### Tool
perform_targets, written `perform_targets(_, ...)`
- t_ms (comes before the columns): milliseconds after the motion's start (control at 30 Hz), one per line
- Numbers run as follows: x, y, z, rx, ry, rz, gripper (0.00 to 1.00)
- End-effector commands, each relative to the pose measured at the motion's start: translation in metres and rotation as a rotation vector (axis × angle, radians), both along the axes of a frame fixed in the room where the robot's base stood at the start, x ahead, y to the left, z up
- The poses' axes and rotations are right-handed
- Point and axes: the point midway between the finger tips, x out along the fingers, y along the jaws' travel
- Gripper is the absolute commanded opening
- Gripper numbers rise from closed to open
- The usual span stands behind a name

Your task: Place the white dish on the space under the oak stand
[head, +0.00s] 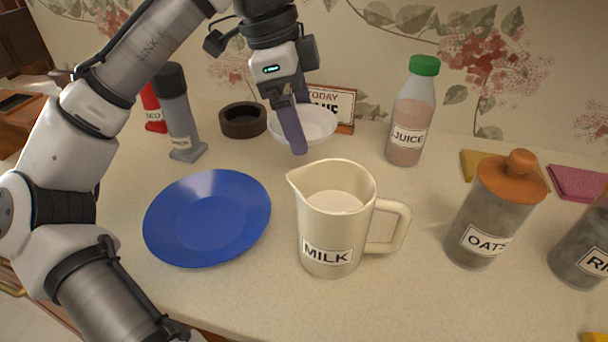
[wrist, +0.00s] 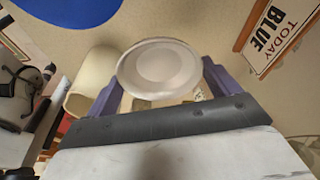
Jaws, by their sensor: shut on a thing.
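The white dish (head: 320,124) is a shallow round bowl at the back of the counter. It also shows in the wrist view (wrist: 158,66), lying between my purple fingers. My gripper (head: 296,128) is shut on the dish. One finger crosses in front of it in the head view. Whether the dish touches the counter is unclear. A wood-framed sign (head: 342,104) reading "TODAY" stands just behind the dish. It shows at the upper right of the wrist view (wrist: 272,33), and is the only oak-like stand I can make out. The space under it is hidden.
A blue plate (head: 208,218) and a milk jug (head: 328,245) stand in front. A dark ring-shaped bowl (head: 242,121) and a grey bottle (head: 178,115) are left of the dish. A juice bottle (head: 407,115) and an oats jar (head: 490,215) are to the right.

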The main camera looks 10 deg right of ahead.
Motion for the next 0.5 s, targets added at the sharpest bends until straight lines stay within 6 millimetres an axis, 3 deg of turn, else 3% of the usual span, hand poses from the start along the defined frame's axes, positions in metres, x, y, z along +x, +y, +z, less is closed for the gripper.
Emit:
perform_targets(33, 0.0, 0.002, -0.015, 0.003, 0.001, 0.005, 0.65)
perform_targets(200, 0.0, 0.001, -0.047, 0.002, 0.0, 0.004, 0.65)
perform_targets(500, 0.0, 0.001, -0.072, 0.002, -0.001, 0.003, 0.65)
